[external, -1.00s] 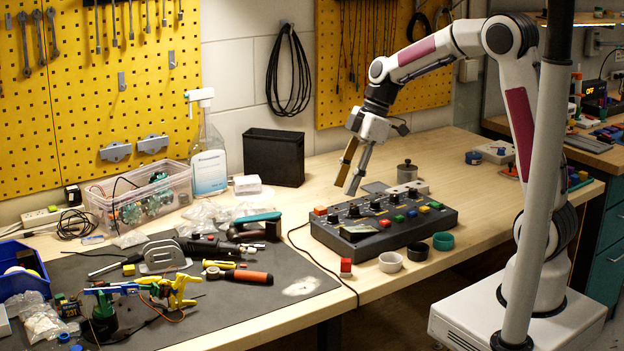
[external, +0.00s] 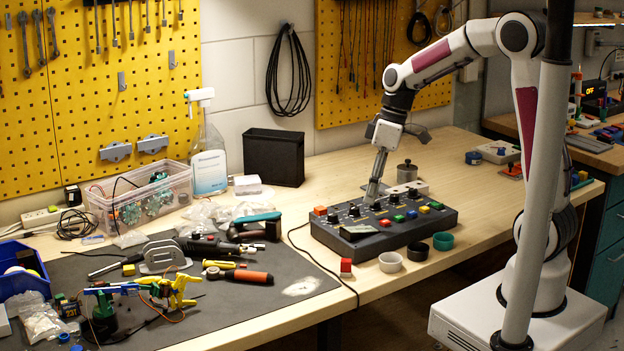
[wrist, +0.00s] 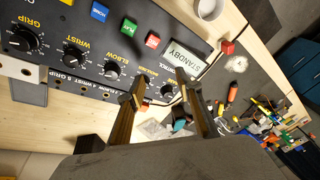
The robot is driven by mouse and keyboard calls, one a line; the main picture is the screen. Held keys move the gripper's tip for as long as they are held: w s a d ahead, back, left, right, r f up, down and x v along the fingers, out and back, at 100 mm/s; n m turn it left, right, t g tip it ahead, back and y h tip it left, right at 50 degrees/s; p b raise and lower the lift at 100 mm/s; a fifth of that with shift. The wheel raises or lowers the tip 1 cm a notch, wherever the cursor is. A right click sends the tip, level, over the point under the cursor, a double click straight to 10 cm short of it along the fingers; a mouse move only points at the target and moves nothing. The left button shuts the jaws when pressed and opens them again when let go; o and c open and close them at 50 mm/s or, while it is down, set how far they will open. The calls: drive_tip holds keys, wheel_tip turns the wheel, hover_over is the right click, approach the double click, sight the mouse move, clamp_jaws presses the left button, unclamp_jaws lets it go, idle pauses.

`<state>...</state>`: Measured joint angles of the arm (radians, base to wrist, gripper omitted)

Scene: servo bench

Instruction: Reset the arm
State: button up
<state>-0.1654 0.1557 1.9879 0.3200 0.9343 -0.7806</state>
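The black control box (external: 385,228) lies on the bench with a row of knobs and coloured buttons. In the wrist view its panel (wrist: 108,32) carries knobs labelled GRIP (wrist: 22,40), WRIST (wrist: 74,56) and ELBOW (wrist: 112,70). Its display (wrist: 186,58) reads STANDBY. Red (wrist: 153,40), green (wrist: 129,27) and blue (wrist: 100,11) buttons show beside the knobs. My gripper (external: 372,198) points down at the box's knob row; whether it touches is unclear. In the wrist view my gripper (wrist: 160,82) is open, its fingers apart, with nothing held between them.
Tools cover the dark mat (external: 250,310) at left.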

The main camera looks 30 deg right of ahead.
drive_tip(key=s+d+r+m+t+h, duration=0.1)
drive_tip(key=s+d+r+m, duration=0.3)
drive_tip(key=s, duration=0.5)
drive_tip(key=s+d+r+m+t+h, duration=0.2)
drive_tip(key=s+d+r+m+t, duration=0.2)
drive_tip(key=s+d, duration=0.5)
drive_tip(key=shift+s+d+m, duration=0.25)
drive_tip(key=shift+d+m, duration=0.05)
drive_tip(key=shift+m, duration=0.1)
idle(3.1)
